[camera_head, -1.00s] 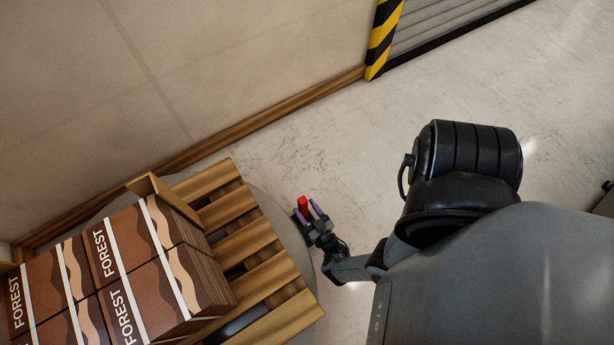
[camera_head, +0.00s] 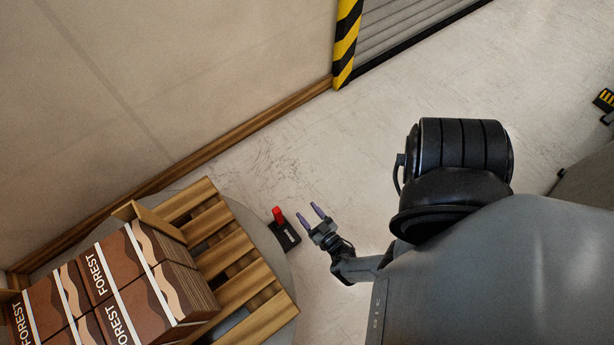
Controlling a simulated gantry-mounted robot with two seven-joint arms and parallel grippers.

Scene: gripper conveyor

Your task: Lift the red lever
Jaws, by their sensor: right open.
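The red lever (camera_head: 278,215) stands up from a small black base (camera_head: 286,235) at the edge of the round grey platform under the pallet. My right gripper (camera_head: 308,215) is open, with two purple-grey fingers apart and nothing between them. It is just to the right of the lever, with a small gap between them in the picture. Its height relative to the lever is hard to tell. My left gripper is not in view.
A wooden pallet (camera_head: 236,287) with brown FOREST boxes (camera_head: 122,290) stands on the round platform to the left. A wall with a wooden baseboard (camera_head: 240,131) runs behind. A yellow-black striped post (camera_head: 346,42) is at the top. The floor (camera_head: 350,150) between is clear.

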